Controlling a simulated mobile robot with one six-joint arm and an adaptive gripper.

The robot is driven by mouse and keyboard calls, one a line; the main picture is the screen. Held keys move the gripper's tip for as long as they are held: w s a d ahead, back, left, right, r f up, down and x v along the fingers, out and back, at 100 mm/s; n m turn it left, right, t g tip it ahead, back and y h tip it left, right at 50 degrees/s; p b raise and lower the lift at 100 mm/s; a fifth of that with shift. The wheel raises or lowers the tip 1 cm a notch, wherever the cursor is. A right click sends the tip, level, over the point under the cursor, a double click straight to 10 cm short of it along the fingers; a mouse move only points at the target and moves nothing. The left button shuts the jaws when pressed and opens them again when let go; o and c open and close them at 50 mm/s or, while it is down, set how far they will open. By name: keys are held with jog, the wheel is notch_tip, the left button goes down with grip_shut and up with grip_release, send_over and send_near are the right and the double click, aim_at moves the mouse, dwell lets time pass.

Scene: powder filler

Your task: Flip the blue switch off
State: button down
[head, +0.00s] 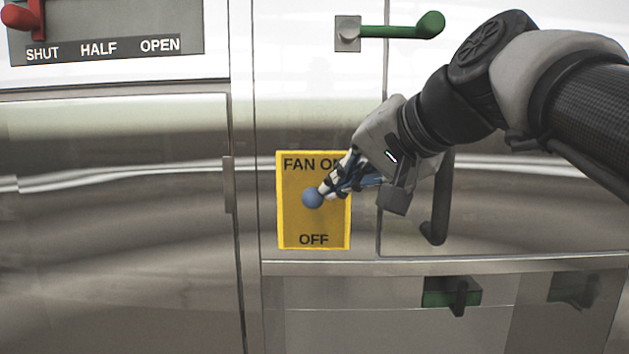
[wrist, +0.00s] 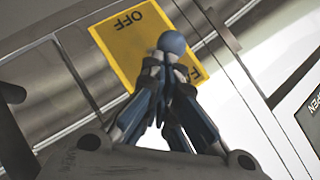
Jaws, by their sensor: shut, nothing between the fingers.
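The blue switch (head: 312,198) is a round blue knob on a yellow plate (head: 290,228) marked FAN ON at the top and OFF at the bottom. The knob stands near the middle of the plate. In the wrist view the blue knob (wrist: 172,42) shows just beyond the fingertips. My gripper (head: 327,188) is shut and empty, coming from the upper right, with its fingertips at the knob's upper right side. They look touching or very close; I cannot tell which. The fingers cover part of the word ON. The closed fingers also show in the wrist view (wrist: 168,68).
A green lever handle (head: 405,31) sticks out above the plate. A dark door handle (head: 438,205) is behind my wrist. A red lever (head: 25,18) with a SHUT, HALF, OPEN label is at the upper left. A green block with a black knob (head: 452,292) is below. Left of the plate is clear.

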notch_tip(320, 180, down, 6)
jog(key=s+n+t+y+b, duration=0.1)
jog(key=t+b, duration=0.3)
jog(key=b, duration=1.5)
jog(key=shift+s+n+t, duration=0.3)
jog(key=shift+s+n, duration=0.15)
jog(key=shift+n, duration=0.05)
jog(key=shift+f+b, duration=0.2)
jog(key=shift+b, duration=0.15)
jog(key=shift+r, duration=0.15)
